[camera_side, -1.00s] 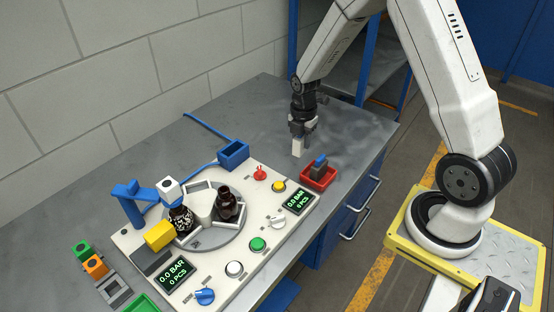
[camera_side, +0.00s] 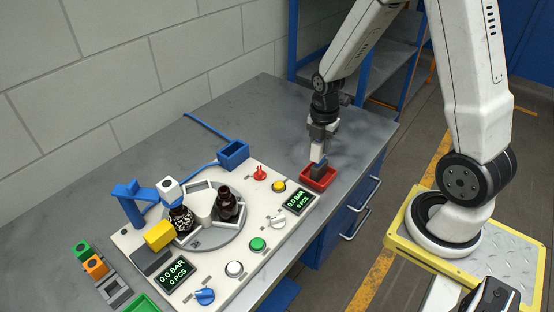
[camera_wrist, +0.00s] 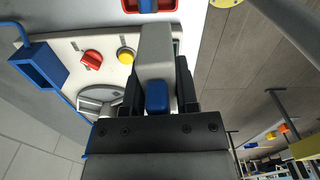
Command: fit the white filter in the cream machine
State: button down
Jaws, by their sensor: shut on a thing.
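A white cube with a dark round top mark (camera_side: 168,187) sits at the head of the blue bracket (camera_side: 130,200) on the cream machine (camera_side: 180,291). It looks like the white filter, by its likeness to the green and orange cubes. My gripper (camera_side: 321,140) is away from it, over the red tray (camera_side: 331,181) beyond the machine's right end. The gripper is shut on a pale block (camera_side: 317,153), which in the wrist view (camera_wrist: 157,52) has a blue part between dark fingers.
Green (camera_side: 82,248) and orange (camera_side: 96,265) cubes sit in a grey rack at left. A blue bin (camera_side: 233,154) stands behind the machine.

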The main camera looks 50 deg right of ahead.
jog(key=shift+w, duration=0.1)
dwell(0.3)
jog(key=w+a, duration=0.2)
jog(key=w, duration=1.2)
jog(key=m, duration=0.1)
send_near(232, 143)
jog(key=shift+s+a+r, duration=0.15)
jog(key=shift+s+a, duration=0.7)
jog(key=shift+s, duration=0.1)
jog(key=shift+f, duration=2.65)
jog(key=shift+f, duration=1.35)
grip_release()
